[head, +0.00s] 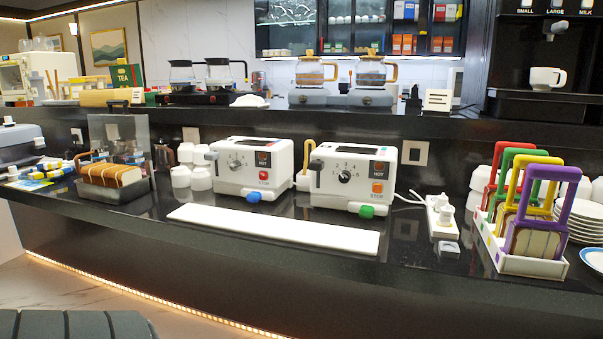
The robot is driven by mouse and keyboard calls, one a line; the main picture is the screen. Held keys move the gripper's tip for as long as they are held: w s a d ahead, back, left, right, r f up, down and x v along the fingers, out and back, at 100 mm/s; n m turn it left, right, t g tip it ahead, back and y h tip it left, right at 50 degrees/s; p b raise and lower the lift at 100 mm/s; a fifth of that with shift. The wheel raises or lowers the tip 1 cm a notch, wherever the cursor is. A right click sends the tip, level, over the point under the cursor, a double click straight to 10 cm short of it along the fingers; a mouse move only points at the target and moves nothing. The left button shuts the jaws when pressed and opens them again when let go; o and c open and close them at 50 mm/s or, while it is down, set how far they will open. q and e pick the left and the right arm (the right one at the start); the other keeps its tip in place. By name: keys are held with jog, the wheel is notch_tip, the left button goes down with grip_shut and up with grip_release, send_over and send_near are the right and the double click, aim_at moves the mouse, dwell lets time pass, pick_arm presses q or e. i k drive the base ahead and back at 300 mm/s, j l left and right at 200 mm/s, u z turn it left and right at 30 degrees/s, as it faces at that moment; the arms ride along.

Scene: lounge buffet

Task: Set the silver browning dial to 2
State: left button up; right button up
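Two white toasters stand side by side on the dark counter. A blue knob (253,196) is low on the left toaster and a green knob (366,211) low on the right one. Neither of my grippers is in view.
A long white board (275,232) lies on the counter before the toasters. A bread loaf (112,175) in a tray and white jars (199,178) are to the left. A power strip (440,217) and a rack of coloured frames (530,266) are to the right.

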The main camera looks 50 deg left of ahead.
aim_at(236, 165)
jog(key=u, duration=1.9)
